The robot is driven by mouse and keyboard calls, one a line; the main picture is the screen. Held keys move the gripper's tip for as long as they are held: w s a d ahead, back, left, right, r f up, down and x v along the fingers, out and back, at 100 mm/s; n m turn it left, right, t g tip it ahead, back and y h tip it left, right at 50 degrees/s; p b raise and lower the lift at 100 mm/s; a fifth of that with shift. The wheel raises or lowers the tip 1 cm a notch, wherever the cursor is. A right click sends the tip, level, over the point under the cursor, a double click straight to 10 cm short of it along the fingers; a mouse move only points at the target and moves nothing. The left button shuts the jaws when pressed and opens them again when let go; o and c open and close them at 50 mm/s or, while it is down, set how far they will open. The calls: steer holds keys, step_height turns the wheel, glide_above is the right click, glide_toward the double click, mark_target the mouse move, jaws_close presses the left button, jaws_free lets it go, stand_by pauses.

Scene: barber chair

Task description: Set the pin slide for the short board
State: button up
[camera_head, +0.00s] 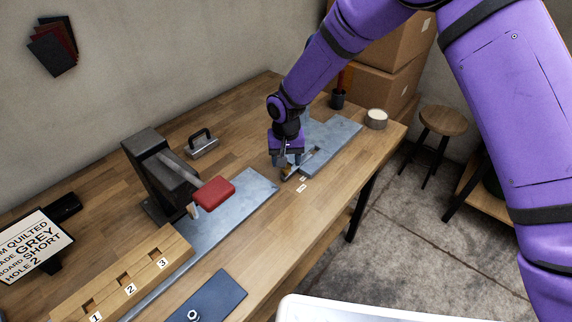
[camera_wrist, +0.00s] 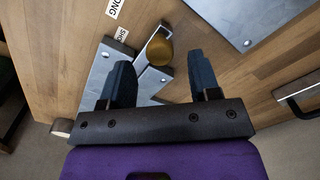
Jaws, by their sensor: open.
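The pin slide shows in the wrist view as a round brass knob (camera_wrist: 159,51) on a narrow metal track. Beside it are a label partly reading SHORT (camera_wrist: 121,35) and, farther up, one partly reading LONG (camera_wrist: 115,8). My gripper (camera_wrist: 158,62) is open, with a dark finger on either side of the knob in the picture. I cannot tell whether either finger touches it. In the head view my gripper (camera_head: 289,164) is low over the near end of the right metal plate (camera_head: 338,137), partly hiding the slide. The sign (camera_head: 32,246) reads BOARD SHORT, HOLE 2.
A black lever press with a red pad (camera_head: 214,193) stands left of my gripper. A wooden block with numbered slots (camera_head: 150,250) is at the front left. Bare tabletop lies between the two metal plates.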

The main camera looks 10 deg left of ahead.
steer(key=shift+f, duration=1.3)
steer(key=shift+c, duration=0.3)
jaws_close()
steer(key=shift+w+d+r, duration=0.1)
steer(key=shift+w+d, duration=0.3)
steer(key=shift+w, duration=0.25)
steer(key=shift+w+d+f, duration=0.1)
steer(key=shift+w+d, duration=0.25)
steer(key=shift+w, duration=0.3)
steer(key=shift+w+d+r, duration=0.1)
steer(key=shift+w+d, duration=0.3)
steer(key=shift+w, duration=0.25)
steer(key=shift+o, duration=0.3)
jaws_free()
step_height(320, 180, up, 11)
steer(key=shift+d, duration=0.1)
